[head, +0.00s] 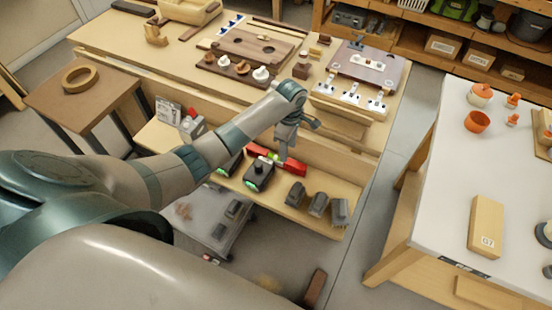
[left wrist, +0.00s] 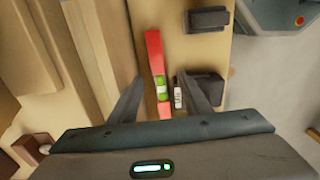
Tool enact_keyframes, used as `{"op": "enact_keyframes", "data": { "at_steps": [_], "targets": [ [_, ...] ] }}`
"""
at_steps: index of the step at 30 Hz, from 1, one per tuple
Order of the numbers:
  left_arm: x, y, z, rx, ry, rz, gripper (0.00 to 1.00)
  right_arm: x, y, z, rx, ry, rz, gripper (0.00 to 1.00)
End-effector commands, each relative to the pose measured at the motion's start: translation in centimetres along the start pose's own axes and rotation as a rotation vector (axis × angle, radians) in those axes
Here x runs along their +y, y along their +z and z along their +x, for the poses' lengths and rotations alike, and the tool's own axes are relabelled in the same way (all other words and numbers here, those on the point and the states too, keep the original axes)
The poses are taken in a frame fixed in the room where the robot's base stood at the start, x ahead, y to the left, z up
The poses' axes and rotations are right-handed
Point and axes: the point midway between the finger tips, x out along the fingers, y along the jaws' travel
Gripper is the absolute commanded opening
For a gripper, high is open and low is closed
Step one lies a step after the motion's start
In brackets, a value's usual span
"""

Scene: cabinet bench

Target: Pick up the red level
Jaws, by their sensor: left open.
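The red level (head: 289,165) lies on the lower shelf of the wooden bench in the head view, partly hidden behind my left gripper. In the left wrist view the red level (left wrist: 155,60) is a long red bar with a green vial, running lengthwise between my two fingers. My left gripper (head: 284,152) points down above the level. The left wrist view shows its fingers (left wrist: 162,88) apart with nothing clamped between them. I cannot tell the exact height left above the level. My right gripper is not in view.
A black device (head: 258,176) sits close beside the level on the shelf. Several grey blocks (head: 318,204) stand further right. The bench top (head: 190,62) overhangs behind and holds boards and small parts. A white table (head: 440,190) stands at the right, across a floor gap.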

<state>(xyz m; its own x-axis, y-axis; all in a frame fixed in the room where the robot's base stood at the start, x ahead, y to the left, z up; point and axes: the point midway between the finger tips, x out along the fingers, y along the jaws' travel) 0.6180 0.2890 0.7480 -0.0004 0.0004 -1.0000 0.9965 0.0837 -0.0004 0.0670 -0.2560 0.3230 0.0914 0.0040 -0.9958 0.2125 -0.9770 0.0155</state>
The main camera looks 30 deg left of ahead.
Motion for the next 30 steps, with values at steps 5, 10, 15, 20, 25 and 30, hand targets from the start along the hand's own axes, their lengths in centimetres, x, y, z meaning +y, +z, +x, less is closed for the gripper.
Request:
{"op": "enact_keyframes", "data": {
  "at_steps": [5, 10, 15, 20, 25, 30],
  "targets": [
    [0.0, 0.0, 2.2, 0.000, -0.002, -0.001, 0.44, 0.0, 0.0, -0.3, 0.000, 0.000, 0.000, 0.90],
    [0.0, 0.0, 2.9, 0.000, 0.000, 0.000, 0.44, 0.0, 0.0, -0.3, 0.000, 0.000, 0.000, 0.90],
    [0.0, 0.0, 3.0, -0.001, 0.000, 0.000, 0.44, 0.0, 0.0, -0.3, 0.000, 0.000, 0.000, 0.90],
    [0.0, 0.0, 3.0, 0.000, 0.000, 0.000, 0.44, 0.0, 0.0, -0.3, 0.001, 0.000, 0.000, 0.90],
    [0.1, -0.3, 4.0, 0.001, -0.002, 0.000, 0.44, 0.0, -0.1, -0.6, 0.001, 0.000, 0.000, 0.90],
    [0.3, -0.8, 5.7, 0.002, -0.003, -0.001, 0.44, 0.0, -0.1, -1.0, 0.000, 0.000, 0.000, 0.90]
  ]
}}
